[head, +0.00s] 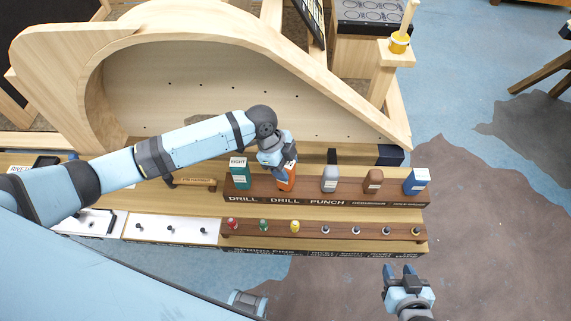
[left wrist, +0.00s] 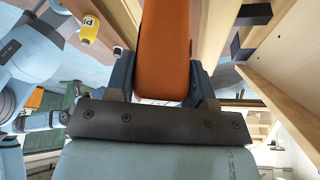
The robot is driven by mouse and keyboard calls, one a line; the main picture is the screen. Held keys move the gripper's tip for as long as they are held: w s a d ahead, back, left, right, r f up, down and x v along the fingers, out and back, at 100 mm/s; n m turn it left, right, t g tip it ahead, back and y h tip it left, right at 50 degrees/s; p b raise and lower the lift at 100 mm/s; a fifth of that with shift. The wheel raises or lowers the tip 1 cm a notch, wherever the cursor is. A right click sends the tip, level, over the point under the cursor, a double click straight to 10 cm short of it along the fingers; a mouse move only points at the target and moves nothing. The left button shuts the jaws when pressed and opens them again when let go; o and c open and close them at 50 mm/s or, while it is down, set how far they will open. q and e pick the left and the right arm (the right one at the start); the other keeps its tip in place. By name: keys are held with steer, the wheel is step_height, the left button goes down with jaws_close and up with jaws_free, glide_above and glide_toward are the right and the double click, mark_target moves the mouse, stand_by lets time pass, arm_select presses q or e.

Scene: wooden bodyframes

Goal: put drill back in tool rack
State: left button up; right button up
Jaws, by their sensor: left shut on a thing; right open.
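An orange drill (head: 286,178) is at the brown tool rack (head: 310,194), behind the second DRILL label. My left gripper (head: 281,160) is shut on the drill from above and hides its upper part. In the left wrist view the orange body (left wrist: 164,50) sits between my left gripper's two fingers (left wrist: 160,82). I cannot tell whether the drill's lower end is seated in its slot. A teal tool (head: 240,174) marked EIGHT stands left of it in the rack. My right gripper (head: 402,275) is open and empty, in front of the rack's right end.
A grey tool (head: 329,179), a brown tool (head: 373,180) and a blue tool (head: 416,181) stand to the right in the rack. A lower strip (head: 340,232) holds several small coloured bits. A curved wooden bodyframe (head: 200,85) rises behind. Floor right of the rack is clear.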

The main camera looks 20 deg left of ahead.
arm_select(q)
steer(key=shift+f, duration=0.35)
steer(key=o, duration=1.1)
steer(key=v, duration=1.2)
steer(key=shift+r+b, duration=0.35)
steer(key=shift+b, duration=0.1)
